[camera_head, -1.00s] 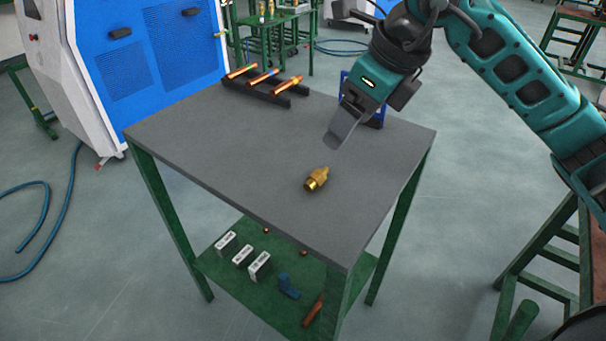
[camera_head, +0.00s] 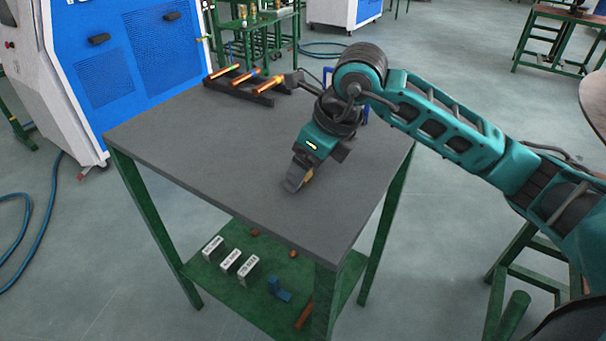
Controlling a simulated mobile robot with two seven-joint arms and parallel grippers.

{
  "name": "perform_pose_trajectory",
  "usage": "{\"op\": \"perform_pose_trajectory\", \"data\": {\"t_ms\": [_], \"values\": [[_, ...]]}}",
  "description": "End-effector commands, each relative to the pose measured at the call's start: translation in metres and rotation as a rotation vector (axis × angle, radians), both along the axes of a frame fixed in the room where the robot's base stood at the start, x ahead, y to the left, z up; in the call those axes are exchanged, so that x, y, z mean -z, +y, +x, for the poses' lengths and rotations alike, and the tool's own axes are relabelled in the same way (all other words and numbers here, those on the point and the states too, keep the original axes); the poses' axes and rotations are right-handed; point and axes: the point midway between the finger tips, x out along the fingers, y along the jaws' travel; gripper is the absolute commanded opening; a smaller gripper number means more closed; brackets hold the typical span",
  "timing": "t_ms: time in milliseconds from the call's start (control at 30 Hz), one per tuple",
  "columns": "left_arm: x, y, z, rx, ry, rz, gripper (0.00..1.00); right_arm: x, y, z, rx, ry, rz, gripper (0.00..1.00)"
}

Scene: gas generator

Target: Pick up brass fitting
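The brass fitting (camera_head: 309,175) is on the grey tabletop (camera_head: 220,165) in the head view. Only a small gold patch of it shows beside my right gripper's finger. The rest is hidden. My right gripper (camera_head: 298,183) comes in from the right and points down at the fitting, with its fingertips low, at or near the tabletop. A finger covers most of the fitting, so I cannot tell whether the fingers are closed on it. My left gripper is not in view.
A dark rack (camera_head: 245,90) with several copper-coloured torch-like parts stands at the table's back left. A blue frame (camera_head: 328,75) is partly hidden behind my arm. The lower green shelf holds white boxes (camera_head: 230,262) and a blue part (camera_head: 279,289). The table's left and front are clear.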

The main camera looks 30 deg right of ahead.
Motion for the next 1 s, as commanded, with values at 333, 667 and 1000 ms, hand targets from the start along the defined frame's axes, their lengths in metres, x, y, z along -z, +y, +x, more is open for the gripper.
{"op": "perform_pose_trajectory", "data": {"t_ms": [333,667,1000], "values": [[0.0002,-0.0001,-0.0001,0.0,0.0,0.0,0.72,-0.0004,0.0,-0.0001,0.0,0.0,0.0,0.62],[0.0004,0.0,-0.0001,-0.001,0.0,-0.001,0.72,-0.0006,-0.0001,-0.0001,0.0,0.0,0.0,0.3],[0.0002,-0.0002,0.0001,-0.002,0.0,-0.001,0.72,-0.0012,-0.0001,0.0001,0.0,-0.001,0.001,0.17]]}}
